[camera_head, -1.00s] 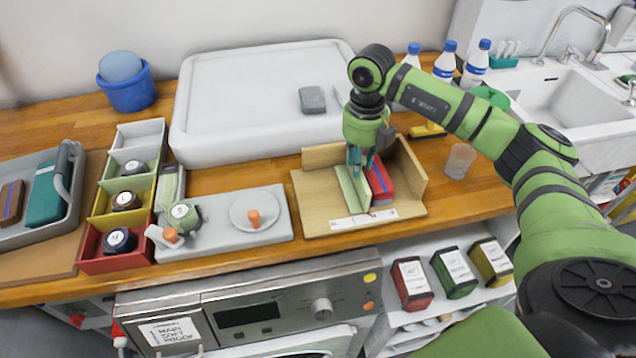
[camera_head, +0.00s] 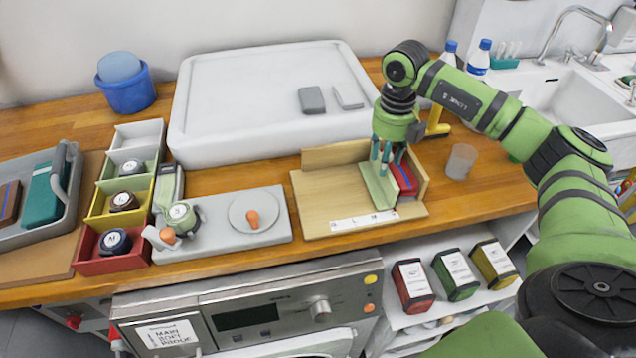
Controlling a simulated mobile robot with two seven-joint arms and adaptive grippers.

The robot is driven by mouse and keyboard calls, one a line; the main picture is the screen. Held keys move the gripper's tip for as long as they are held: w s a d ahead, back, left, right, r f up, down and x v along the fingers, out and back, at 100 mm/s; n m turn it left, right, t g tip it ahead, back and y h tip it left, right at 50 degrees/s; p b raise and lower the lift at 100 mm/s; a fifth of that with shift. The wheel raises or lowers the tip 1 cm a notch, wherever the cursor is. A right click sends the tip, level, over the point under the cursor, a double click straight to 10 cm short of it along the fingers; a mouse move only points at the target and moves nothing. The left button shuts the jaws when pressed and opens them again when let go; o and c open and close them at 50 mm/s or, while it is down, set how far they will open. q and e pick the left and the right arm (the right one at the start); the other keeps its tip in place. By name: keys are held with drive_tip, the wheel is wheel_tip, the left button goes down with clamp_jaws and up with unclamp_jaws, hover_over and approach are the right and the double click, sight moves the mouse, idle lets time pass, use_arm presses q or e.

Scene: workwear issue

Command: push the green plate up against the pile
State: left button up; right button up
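The green plate (camera_head: 379,188) stands upright in the wooden tray (camera_head: 312,205). The pile (camera_head: 405,180), red with some blue, is just right of it, close to the tray's right wall. Plate and pile look to be touching, though the fingers hide part of the join. My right gripper (camera_head: 388,160) points down at the plate, its teal fingers at the plate's upper edge. I cannot tell whether they are closed on it. My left gripper is not in view.
A label strip (camera_head: 364,221) lies along the tray's front. Left of the tray is a grey board with a round disc (camera_head: 253,211). A clear cup (camera_head: 461,161) and a yellow object (camera_head: 436,122) stand to the right.

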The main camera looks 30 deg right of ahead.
drive_tip(key=shift+a+r, duration=0.1)
wheel_tip(320, 180, up, 8)
drive_tip(key=p, duration=0.6)
idle(0.5)
